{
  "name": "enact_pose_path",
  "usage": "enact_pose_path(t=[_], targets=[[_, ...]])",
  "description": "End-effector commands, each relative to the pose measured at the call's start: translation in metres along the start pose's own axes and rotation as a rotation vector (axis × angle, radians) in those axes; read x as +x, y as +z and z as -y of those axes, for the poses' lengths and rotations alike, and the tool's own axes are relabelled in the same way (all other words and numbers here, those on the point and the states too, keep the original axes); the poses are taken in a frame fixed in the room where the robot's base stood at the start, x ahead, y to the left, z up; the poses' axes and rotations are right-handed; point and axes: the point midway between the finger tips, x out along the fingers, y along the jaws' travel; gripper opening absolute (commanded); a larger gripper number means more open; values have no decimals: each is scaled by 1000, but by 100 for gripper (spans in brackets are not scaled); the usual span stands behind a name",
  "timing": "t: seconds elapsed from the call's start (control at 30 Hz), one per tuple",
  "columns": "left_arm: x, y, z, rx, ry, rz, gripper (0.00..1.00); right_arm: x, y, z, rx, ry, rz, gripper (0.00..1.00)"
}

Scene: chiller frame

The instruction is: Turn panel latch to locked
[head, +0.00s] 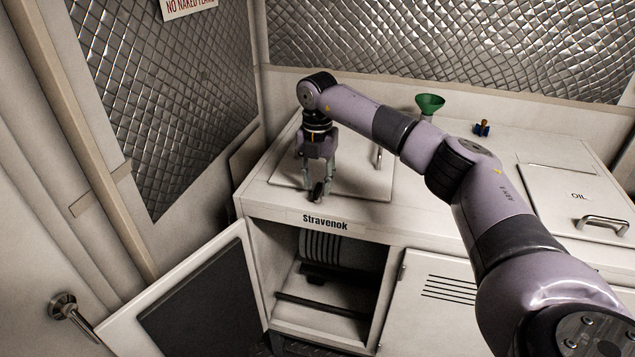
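My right gripper (317,188) points down over the front left part of a pale lift-off panel (355,185) set in the top of the white chiller frame. A small dark piece (318,193), which looks like the panel latch, shows at its fingertips. The fingers look spread around or beside this piece; I cannot tell whether they touch or grip it. The latch's turn position is largely hidden by the fingers. The panel lies flat and has a bar handle (378,156) on its right side. My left gripper is not in view.
Below, a compartment labelled Stravenok (325,222) stands open, its door (195,300) swung left. An OIL lid (575,200) with handle is at right. Quilted walls close the back and left.

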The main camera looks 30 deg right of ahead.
Motion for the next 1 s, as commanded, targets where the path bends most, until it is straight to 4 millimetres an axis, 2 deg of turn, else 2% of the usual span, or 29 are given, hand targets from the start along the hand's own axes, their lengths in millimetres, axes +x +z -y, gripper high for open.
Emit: enact_pose_path(t=[0.3, 0.5, 0.7, 1.0], targets=[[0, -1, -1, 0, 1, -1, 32, -66, 0, -1, 0, 5, 3, 32], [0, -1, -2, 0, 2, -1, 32, -99, 0, -1, 1, 3, 2, 32], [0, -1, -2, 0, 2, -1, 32, -112, 0, 0, 1, 2, 1, 32], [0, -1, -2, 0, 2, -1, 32, -112, 0, 0, 1, 1, 1, 32]])
